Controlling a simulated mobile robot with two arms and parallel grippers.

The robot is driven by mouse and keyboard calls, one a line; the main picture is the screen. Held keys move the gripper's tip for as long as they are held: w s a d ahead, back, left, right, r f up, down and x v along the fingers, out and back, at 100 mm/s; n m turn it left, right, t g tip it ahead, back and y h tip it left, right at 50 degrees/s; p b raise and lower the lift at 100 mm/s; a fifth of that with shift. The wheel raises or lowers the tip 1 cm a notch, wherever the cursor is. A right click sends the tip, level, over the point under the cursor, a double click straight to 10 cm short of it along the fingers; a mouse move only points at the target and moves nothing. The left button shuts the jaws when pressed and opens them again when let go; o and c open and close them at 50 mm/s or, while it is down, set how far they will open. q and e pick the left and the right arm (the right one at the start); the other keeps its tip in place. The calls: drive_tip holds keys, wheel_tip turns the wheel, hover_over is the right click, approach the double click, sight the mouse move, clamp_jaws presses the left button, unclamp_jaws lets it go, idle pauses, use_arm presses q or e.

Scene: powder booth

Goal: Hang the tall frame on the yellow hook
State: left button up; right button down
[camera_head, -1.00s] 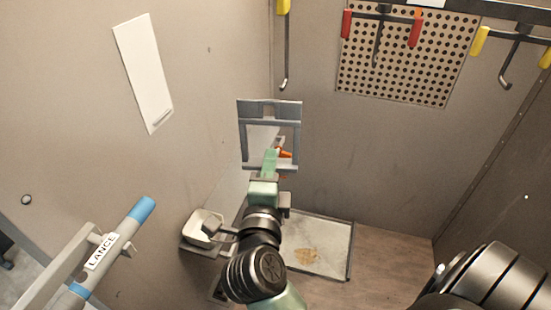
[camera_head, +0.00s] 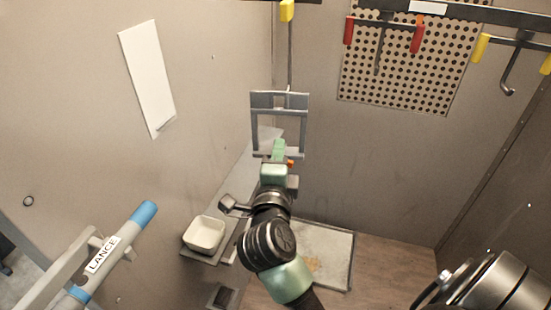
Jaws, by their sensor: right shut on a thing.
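The grey tall frame (camera_head: 303,125) is upright in the middle of the head view, with an open centre. My right gripper (camera_head: 279,150) is shut on its lower part and holds it up off the floor. A long hook rod (camera_head: 290,55) with a yellow block (camera_head: 287,10) at its top hangs just above the frame. The rod's lower end meets the frame's top bar in the picture; I cannot tell whether they touch. Another hook (camera_head: 509,75) between two yellow blocks (camera_head: 481,47) hangs at the upper right. My left gripper is not in view.
A hook with red ends (camera_head: 380,50) hangs before a perforated panel (camera_head: 410,65). A lance (camera_head: 110,250) is at the lower left, and a white bowl (camera_head: 205,233) sits on a small shelf. A light tray (camera_head: 335,255) lies on the floor.

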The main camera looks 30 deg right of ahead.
drive_tip(key=shift+w+d, duration=0.3)
drive_tip(key=shift+d, duration=0.05)
drive_tip(key=shift+s+a, duration=0.1)
drive_tip(key=shift+r, duration=0.1)
drive_tip(key=shift+w+d, duration=0.25)
drive_tip(key=shift+s+d+p+x, duration=0.15)
drive_tip(key=shift+p+x, duration=0.5)
drive_tip(key=shift+x, duration=0.35)
drive_tip(key=shift+s+d+p+x, duration=0.1)
drive_tip(key=shift+d+p+x, duration=0.1)
drive_tip(key=shift+p+x, duration=0.65)
drive_tip(key=shift+w+f, duration=0.1)
drive_tip(key=shift+f, duration=0.2)
drive_tip(key=shift+f+b, duration=0.35)
drive_tip(key=shift+f, duration=0.05)
